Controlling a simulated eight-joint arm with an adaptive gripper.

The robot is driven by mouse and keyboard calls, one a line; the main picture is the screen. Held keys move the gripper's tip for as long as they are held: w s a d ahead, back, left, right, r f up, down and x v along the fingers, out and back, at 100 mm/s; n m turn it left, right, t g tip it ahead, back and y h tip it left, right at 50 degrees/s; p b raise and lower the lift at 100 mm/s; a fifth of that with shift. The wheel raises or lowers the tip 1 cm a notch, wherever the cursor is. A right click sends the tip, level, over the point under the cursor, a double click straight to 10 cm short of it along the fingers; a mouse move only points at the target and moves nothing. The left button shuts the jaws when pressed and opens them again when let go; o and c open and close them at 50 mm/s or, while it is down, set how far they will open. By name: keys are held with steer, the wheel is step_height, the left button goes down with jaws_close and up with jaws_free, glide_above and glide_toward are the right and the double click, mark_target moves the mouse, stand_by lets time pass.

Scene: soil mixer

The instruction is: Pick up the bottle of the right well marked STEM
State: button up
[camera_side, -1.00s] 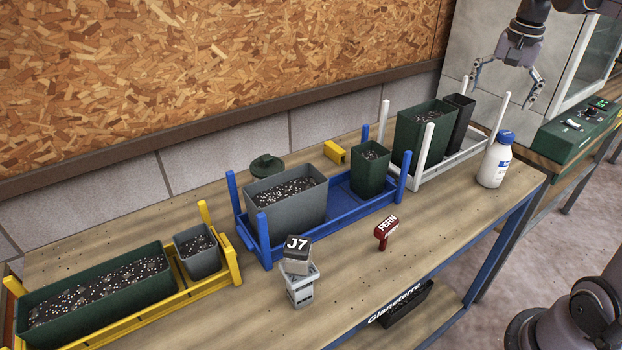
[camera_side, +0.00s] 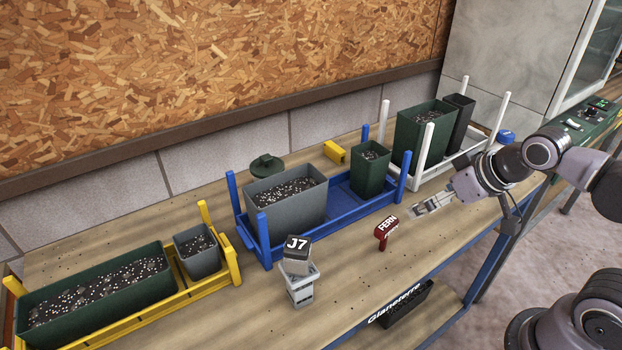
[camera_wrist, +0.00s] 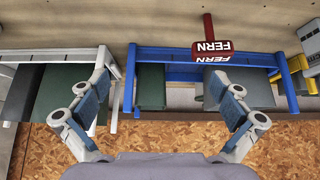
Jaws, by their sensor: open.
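No label reading STEM can be made out in either view. A white bottle's blue cap (camera_side: 505,136) shows at the right end of the bench in the side view; its body is hidden behind my arm. My gripper (camera_side: 432,206) is open and empty above the front of the bench, left of the bottle and right of the red FERN marker (camera_side: 385,232). In the wrist view my open gripper (camera_wrist: 158,84) has its fingers spread wide, with the FERN marker (camera_wrist: 212,48) beyond the right finger. The bottle is not visible there.
A white rack (camera_side: 437,172) holds a large green pot and a black pot. A blue rack (camera_side: 345,205) holds grey and green pots. A yellow rack (camera_side: 215,283) stands left. A J7 block (camera_side: 297,248) sits on a grey piece. The bench front is mostly clear.

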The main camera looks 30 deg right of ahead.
steer(key=c, duration=0.3)
step_height(320, 180, up, 6)
steer(key=m+g+h, duration=0.4)
steer(key=m+g, duration=0.1)
steer(key=m, duration=0.6)
glide_above(506, 142)
steer(key=s+a, duration=0.1)
steer(key=a, duration=0.1)
steer(key=shift+f, duration=0.15)
steer(key=shift+d+f, duration=0.25)
steer(key=shift+f, duration=0.05)
steer(key=shift+x, duration=4.9)
